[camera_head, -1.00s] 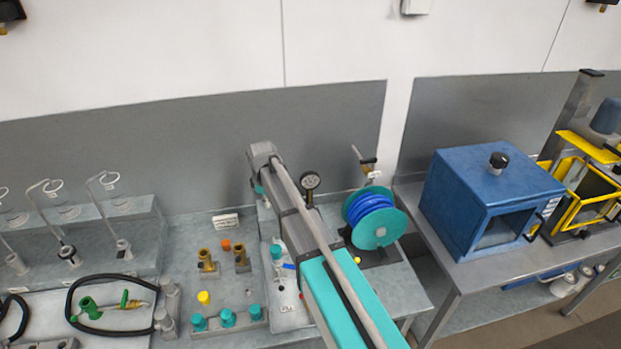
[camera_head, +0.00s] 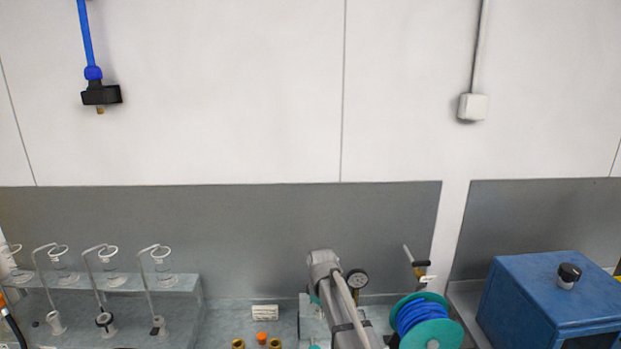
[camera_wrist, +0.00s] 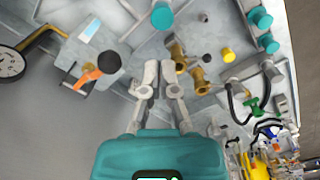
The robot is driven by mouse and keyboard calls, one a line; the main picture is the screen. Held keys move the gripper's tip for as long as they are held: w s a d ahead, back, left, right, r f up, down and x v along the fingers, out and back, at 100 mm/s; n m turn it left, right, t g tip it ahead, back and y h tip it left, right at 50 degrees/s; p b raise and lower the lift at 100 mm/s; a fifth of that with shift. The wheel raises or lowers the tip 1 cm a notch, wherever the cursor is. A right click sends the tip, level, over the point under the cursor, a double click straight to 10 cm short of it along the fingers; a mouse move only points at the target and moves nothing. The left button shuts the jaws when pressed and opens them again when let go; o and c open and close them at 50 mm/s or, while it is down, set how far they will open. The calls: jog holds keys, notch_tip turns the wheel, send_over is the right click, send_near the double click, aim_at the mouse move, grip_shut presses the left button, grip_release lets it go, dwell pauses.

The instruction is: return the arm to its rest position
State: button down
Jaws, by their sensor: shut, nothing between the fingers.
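My gripper (camera_wrist: 160,72) shows in the wrist view with its two grey fingers close together, shut and empty. It hangs over the bench among fittings and touches nothing that I can make out. In the head view my arm (camera_head: 345,300) rises from the bottom edge in front of the bench, beside the pressure gauge. The gripper itself is hidden or out of frame there.
Near the fingers are brass fittings (camera_wrist: 203,84), a teal cap (camera_wrist: 162,16), a yellow cap (camera_wrist: 228,55) and an orange-handled valve (camera_wrist: 90,75). A blue hose reel (camera_head: 422,318) and blue box (camera_head: 548,300) stand right of my arm.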

jog(key=s+d+f+m+b, duration=0.5)
jog(key=s+d+f+b, duration=0.1)
jog(key=s, duration=0.4)
jog(key=s+d+f+m+b, duration=0.5)
jog(key=s+d+f+b, duration=0.2)
jog(key=s+f+b, duration=0.2)
jog(key=shift+s+d+f+m, duration=0.3)
jog(key=shift+s+f, duration=0.1)
jog(key=shift+f, duration=0.4)
jog(key=shift+a, duration=0.1)
dwell(0.7)
